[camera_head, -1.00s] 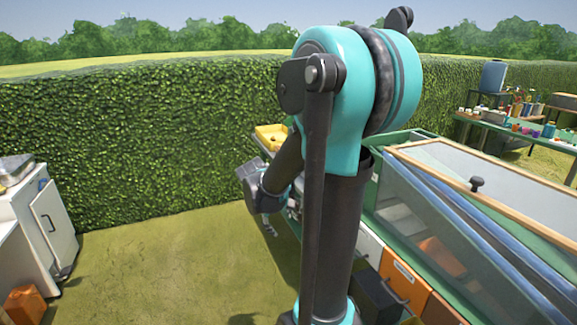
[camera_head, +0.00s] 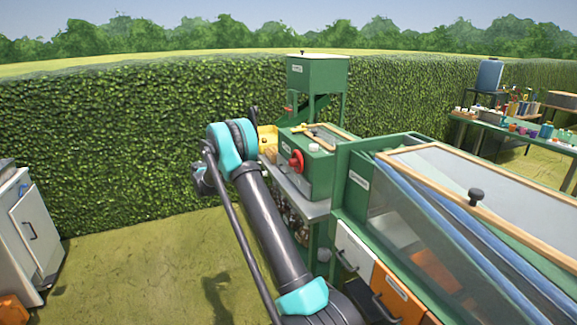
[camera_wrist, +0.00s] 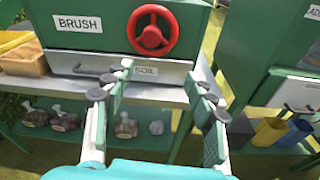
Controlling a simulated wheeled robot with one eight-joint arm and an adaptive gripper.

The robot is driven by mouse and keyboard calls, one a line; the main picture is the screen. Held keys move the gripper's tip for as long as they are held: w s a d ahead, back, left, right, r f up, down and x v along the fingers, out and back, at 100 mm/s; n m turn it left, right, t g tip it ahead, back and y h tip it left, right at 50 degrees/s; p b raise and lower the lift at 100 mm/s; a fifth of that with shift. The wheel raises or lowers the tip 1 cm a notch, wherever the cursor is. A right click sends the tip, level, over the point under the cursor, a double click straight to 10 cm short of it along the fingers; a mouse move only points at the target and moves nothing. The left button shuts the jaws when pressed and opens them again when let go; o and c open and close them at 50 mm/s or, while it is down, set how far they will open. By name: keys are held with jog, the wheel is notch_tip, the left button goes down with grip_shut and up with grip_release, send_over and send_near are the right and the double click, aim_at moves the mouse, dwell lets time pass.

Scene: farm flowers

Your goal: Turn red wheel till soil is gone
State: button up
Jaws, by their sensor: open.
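The red wheel (camera_head: 297,160) is on the front of a green box machine (camera_head: 318,172) in the head view. In the wrist view the red wheel (camera_wrist: 153,30) is at top centre, right of a "BRUSH" label (camera_wrist: 77,23). Below it is a pale drawer front labelled "SOIL" (camera_wrist: 145,71). My gripper (camera_wrist: 158,80) is open and empty, its fingers pointing toward the machine below the wheel and apart from it. In the head view my arm is left of the machine, and the gripper's fingers cannot be made out. Soil inside the machine is not visible.
A green hopper (camera_head: 318,72) stands behind the machine. A yellow tray (camera_wrist: 22,52) is at its left. A glass-lidded green frame (camera_head: 440,220) stands at the right. Grass is open at the left.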

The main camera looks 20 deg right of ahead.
aim_at(290, 164)
jog(key=shift+n+g+h, duration=0.3)
jog(key=shift+n+h, duration=0.3)
jog(key=shift+h, duration=0.2)
jog(key=w+d, duration=0.1)
jog(key=d, duration=0.4)
jog(key=w+d+f, duration=0.1)
jog(key=d, duration=0.4)
jog(key=w+d, duration=0.1)
jog(key=d, duration=0.4)
jog(key=shift+d+f, duration=0.15)
jog(key=c, duration=1.2)
